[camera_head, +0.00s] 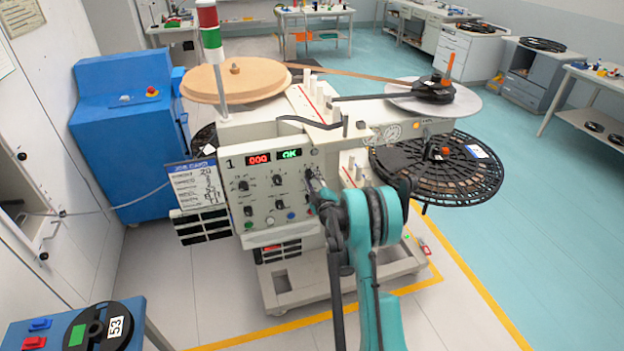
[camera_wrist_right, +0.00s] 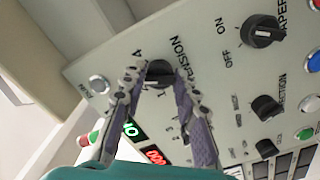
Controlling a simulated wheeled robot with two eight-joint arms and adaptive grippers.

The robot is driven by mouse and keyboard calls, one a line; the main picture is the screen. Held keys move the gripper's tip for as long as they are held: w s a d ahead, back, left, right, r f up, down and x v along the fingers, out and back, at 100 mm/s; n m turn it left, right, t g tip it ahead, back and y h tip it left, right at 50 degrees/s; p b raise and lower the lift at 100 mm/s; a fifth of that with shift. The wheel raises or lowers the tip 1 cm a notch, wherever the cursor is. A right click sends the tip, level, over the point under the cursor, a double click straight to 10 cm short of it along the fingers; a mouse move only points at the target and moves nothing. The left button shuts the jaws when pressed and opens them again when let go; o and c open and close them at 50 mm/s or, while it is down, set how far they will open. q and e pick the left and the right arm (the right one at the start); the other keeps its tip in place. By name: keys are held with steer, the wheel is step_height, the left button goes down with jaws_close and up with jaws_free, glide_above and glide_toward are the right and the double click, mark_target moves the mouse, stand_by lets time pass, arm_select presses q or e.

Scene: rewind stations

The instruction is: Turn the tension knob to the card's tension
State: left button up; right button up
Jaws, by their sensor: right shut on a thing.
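My right gripper (camera_head: 314,188) is at the upper right of the machine's control panel (camera_head: 262,212). In the right wrist view its fingers (camera_wrist_right: 163,92) are closed around the sides of the black tension knob (camera_wrist_right: 160,73), next to the printed word TENSION. Scale numbers show around the knob; its exact setting is hard to read. The job card (camera_head: 195,187) hangs at the panel's left with handwriting too small to read surely. The red display (camera_head: 259,160) seems to read 000, and the green display (camera_head: 289,154) reads OK. My left gripper is not in view.
Other knobs sit close by, including the ON/OFF knob (camera_wrist_right: 262,31). A tan reel (camera_head: 235,82) and a grey reel (camera_head: 432,100) top the machine. A black slotted disc (camera_head: 440,168) juts out at right. A blue cabinet (camera_head: 125,130) stands at left.

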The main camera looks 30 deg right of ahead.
steer(key=shift+n, duration=0.4)
stand_by(0.3)
steer(key=n+b, duration=0.2)
steer(key=n, duration=0.1)
steer(key=shift+n+b, duration=1)
steer(key=shift+n, duration=1.5)
steer(key=o, duration=1.1)
steer(key=v, duration=1.2)
